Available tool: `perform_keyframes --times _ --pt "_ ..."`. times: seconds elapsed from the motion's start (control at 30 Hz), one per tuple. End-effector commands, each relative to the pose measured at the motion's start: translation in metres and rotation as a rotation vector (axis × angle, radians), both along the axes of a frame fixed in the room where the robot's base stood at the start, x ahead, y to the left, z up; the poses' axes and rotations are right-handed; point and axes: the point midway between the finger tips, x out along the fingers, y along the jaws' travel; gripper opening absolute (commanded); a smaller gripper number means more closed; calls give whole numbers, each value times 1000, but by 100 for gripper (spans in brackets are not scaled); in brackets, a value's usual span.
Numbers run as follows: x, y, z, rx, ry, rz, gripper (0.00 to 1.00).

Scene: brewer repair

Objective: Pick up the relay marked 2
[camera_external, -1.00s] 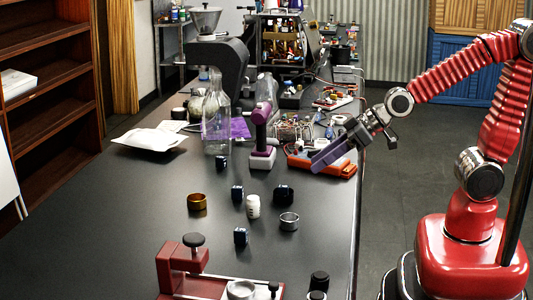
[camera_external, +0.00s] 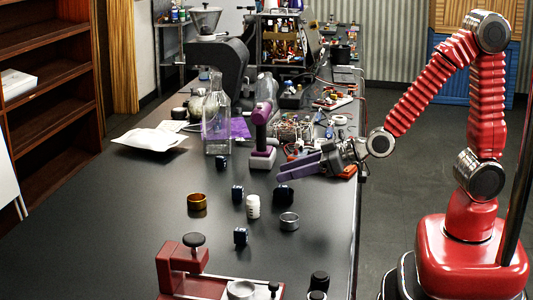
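Several small dark blue blocks that look like relays stand on the black table: one at the back (camera_external: 222,162), one in the middle (camera_external: 237,193), one to its right (camera_external: 283,194) and one nearer the front (camera_external: 240,236). Their markings are too small to read, so I cannot tell which is marked 2. My gripper (camera_external: 290,172) reaches in from the table's right edge, its purple fingers pointing left. It is above the table, behind the right block and apart from it. No relay shows in it. I cannot tell the gap between the fingers.
A brass ring (camera_external: 197,202), a white bottle (camera_external: 253,206) and a silver ring (camera_external: 289,221) stand among the blocks. A purple-handled tool (camera_external: 262,140) and a glass bottle (camera_external: 216,125) stand behind. A red fixture (camera_external: 182,268) is in front.

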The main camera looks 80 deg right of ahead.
Motion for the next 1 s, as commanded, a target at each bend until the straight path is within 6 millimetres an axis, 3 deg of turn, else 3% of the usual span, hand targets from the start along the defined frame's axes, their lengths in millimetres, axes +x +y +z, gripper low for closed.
perform_keyframes --times 1.0 --pt "78 0 -33 0 2 0 39"
